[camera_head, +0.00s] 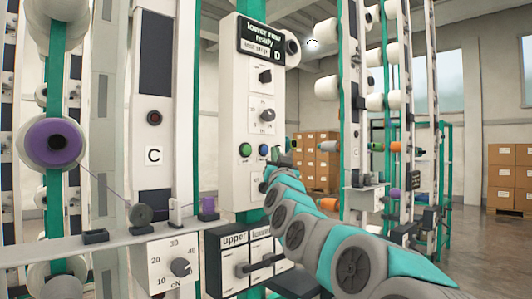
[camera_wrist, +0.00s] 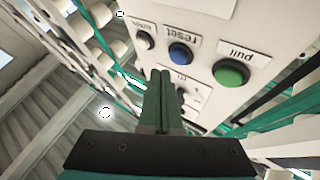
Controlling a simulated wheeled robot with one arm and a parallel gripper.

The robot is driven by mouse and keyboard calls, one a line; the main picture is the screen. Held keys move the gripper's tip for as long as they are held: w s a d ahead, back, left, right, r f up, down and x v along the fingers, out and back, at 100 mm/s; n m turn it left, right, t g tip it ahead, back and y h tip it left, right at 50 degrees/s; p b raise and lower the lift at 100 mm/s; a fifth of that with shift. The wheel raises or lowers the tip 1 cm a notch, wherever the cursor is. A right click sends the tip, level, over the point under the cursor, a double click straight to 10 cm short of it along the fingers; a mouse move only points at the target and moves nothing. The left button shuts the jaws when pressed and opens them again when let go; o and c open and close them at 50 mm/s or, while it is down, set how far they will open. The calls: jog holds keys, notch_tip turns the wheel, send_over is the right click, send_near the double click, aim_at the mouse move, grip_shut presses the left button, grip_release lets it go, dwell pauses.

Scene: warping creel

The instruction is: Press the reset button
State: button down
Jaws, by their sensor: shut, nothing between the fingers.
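The blue reset button (camera_wrist: 180,53) sits on a white panel in the wrist view, its "reset" label upside down beside it. In the head view the blue button (camera_head: 263,150) is on the white column, right of a green button. My gripper (camera_wrist: 162,75) is shut and empty, its two green fingers together. In the wrist view the fingertips show just below and left of the blue button, appearing apart from it; the exact gap cannot be told. In the head view my gripper (camera_head: 277,160) is close to the column, just right of the blue button, partly hidden by my arm.
A green button (camera_wrist: 231,73) and a small pale knob (camera_wrist: 145,40) flank the blue one. A round knob (camera_head: 267,115) and a dark switch (camera_head: 265,77) are above on the column. A shelf rail (camera_head: 110,245) and a lever box (camera_head: 248,268) are below.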

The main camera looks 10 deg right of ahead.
jog(key=s+d+b, duration=0.2)
jog(key=s, duration=0.1)
jog(key=shift+s+d, duration=0.3)
dwell(0.6)
jog(key=s+a+f+n+g+y, duration=0.2)
jog(key=a+f+g, duration=0.15)
jog(key=f, duration=0.45)
jog(key=s+a+f+n+g+y, duration=0.25)
jog(key=a+f, duration=0.25)
jog(key=f, duration=0.3)
jog(key=s+a+f+g, duration=0.1)
jog(key=s+f+g, duration=0.65)
jog(key=f, duration=0.65)
jog(key=s+d+f+g+h, duration=0.1)
jog(key=s+d+f+g, duration=0.15)
jog(key=s+f, duration=0.65)
jog(key=s+d+f+g+h, duration=0.1)
jog(key=s+f+g, duration=0.2)
jog(key=s+f, duration=0.55)
jog(key=s+d+f+g+h, duration=0.1)
jog(key=s+d+f+g, duration=0.1)
jog(key=s, duration=0.9)
jog(key=s+d+f+m+g, duration=0.1)
jog(key=s+d+f+g, duration=0.2)
jog(key=s, duration=0.9)
jog(key=shift+d+f+g+h+p, duration=0.2)
jog(key=shift+f+g+h+p, duration=0.2)
jog(key=shift+g, duration=0.3)
